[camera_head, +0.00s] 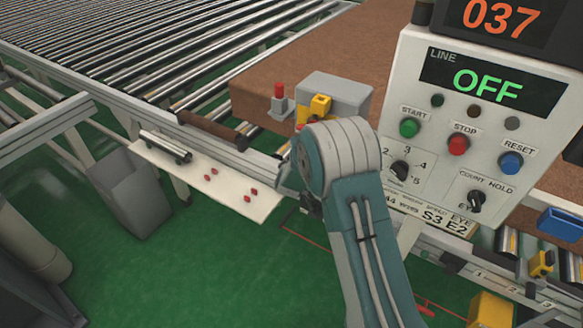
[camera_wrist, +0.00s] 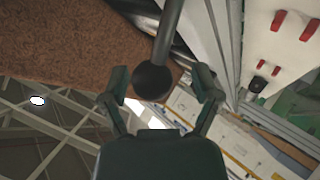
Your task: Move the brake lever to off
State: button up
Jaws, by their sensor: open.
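In the wrist view a lever with a dark shaft (camera_wrist: 170,32) ends in a round black knob (camera_wrist: 152,82). The knob sits between the two fingers of my gripper (camera_wrist: 160,75), which are spread apart with a gap visible on each side. The gripper is open and does not visibly hold the knob. In the head view my arm covers most of the gripper, and I cannot make out the lever there.
A control panel (camera_head: 405,100) with a green OFF display (camera_head: 487,85) stands to the right. A white shelf (camera_head: 185,182) with small red pieces is at left. Rollers (camera_head: 180,45) fill the back left.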

jog(key=shift+d, duration=0.1)
jog(key=shift+s+r, duration=0.2)
jog(key=shift+s, duration=0.1)
jog(key=v, duration=1.1)
jog(key=shift+s, duration=0.2)
